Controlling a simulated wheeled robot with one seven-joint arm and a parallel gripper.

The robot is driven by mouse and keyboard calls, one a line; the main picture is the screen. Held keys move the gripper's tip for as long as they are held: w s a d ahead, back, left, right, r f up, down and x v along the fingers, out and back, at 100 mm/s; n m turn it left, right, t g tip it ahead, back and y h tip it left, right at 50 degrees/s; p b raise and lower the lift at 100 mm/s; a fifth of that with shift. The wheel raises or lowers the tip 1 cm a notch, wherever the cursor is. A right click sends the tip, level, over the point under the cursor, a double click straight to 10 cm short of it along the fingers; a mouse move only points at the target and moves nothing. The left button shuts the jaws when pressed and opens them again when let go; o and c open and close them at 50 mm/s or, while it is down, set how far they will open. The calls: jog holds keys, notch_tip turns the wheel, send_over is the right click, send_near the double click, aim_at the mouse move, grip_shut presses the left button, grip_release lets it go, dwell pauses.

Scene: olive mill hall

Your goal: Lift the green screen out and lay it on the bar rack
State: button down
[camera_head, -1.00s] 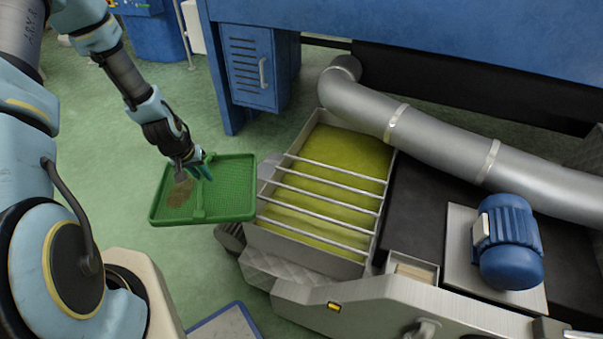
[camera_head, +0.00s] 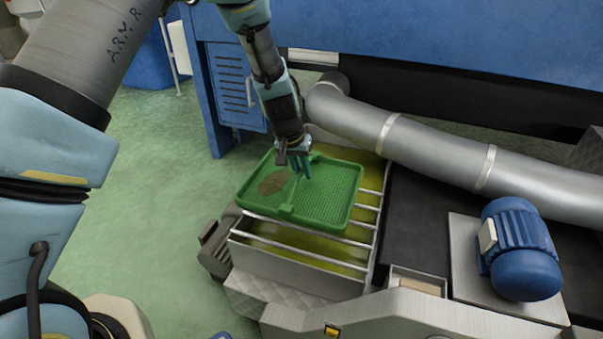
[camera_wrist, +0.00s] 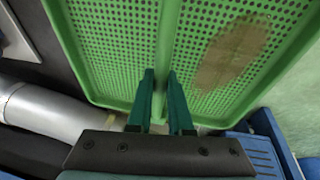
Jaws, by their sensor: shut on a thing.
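The green screen (camera_head: 328,197) is a shallow, perforated tray with a raised rim, a middle rib and a brown patch on its left half. My gripper (camera_head: 301,170) is shut on the screen's middle rib near its far edge. The wrist view shows the fingers (camera_wrist: 160,105) closed around the rib of the screen (camera_wrist: 115,50). The screen is over the bar rack (camera_head: 262,241), whose metal bars cross an open metal tank. The screen covers the far and middle bars, and I cannot tell whether it touches them.
Yellow-green liquid (camera_head: 318,244) lies under the bars. A grey pipe (camera_head: 430,150) runs behind and to the right of the tank. A blue motor (camera_head: 520,250) stands at the right. A blue cabinet (camera_head: 236,85) stands behind. Green floor is clear at the left.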

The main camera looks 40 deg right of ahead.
aim_at(301, 187)
jog(key=shift+f+b, duration=3.05)
jog(key=shift+f, duration=0.75)
jog(key=shift+f+b, duration=0.3)
jog(key=shift+f, duration=0.25)
jog(key=c, duration=0.8)
grip_release()
jog(key=shift+o, duration=0.2)
jog(key=p+v, duration=0.2)
jog(key=v, duration=0.8)
jog(key=shift+a+r, duration=0.1)
jog(key=shift+r, duration=0.3)
